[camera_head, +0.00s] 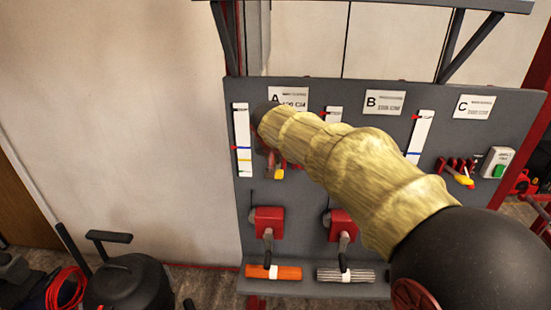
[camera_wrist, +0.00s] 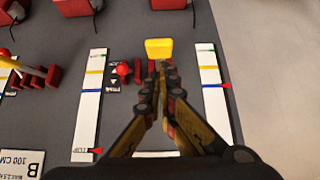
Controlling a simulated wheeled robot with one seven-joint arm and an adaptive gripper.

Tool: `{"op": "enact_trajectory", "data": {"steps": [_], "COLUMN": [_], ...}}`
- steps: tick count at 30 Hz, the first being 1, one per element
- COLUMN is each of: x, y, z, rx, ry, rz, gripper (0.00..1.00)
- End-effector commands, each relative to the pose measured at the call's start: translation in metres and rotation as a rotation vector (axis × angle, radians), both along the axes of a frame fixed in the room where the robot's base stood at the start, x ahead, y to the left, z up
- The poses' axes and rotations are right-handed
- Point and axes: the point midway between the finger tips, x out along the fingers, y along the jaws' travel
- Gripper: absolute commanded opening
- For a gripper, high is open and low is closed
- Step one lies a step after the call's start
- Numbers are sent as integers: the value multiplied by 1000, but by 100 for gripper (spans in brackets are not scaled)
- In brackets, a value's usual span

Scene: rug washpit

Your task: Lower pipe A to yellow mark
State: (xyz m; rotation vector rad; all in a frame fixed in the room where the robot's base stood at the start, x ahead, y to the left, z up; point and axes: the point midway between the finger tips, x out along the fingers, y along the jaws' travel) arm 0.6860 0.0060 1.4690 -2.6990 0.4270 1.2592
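Label A (camera_head: 288,98) is on the grey panel, partly covered by my arm. The white scale (camera_head: 241,130) at its left also shows in the wrist view (camera_wrist: 208,62), where the picture is upside down. Its red pointer (camera_wrist: 225,86) is level with the blue line, apart from the yellow mark (camera_wrist: 208,68). A lever's yellow end (camera_head: 278,174) sits below my arm and shows in the wrist view (camera_wrist: 158,48). My gripper (camera_wrist: 157,68) points at it, its fingertips close together; whether they hold the lever is unclear. Pipe A itself cannot be made out.
Another scale (camera_wrist: 90,100) has its red pointer near TOP. Label B (camera_head: 384,102), label C (camera_head: 474,106) and red-yellow levers (camera_head: 460,175) are to the right. A black canister (camera_head: 128,285) stands lower left.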

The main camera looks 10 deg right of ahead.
Motion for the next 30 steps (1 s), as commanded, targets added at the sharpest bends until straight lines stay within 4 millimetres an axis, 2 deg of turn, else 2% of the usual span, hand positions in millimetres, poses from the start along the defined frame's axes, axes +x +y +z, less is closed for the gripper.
{"op": "enact_trajectory", "data": {"steps": [17,30], "x": [17,16], "y": [-5,-5], "z": [-27,-53], "rx": [-1,0], "ry": [0,1], "rz": [1,1], "gripper": [0,0]}}
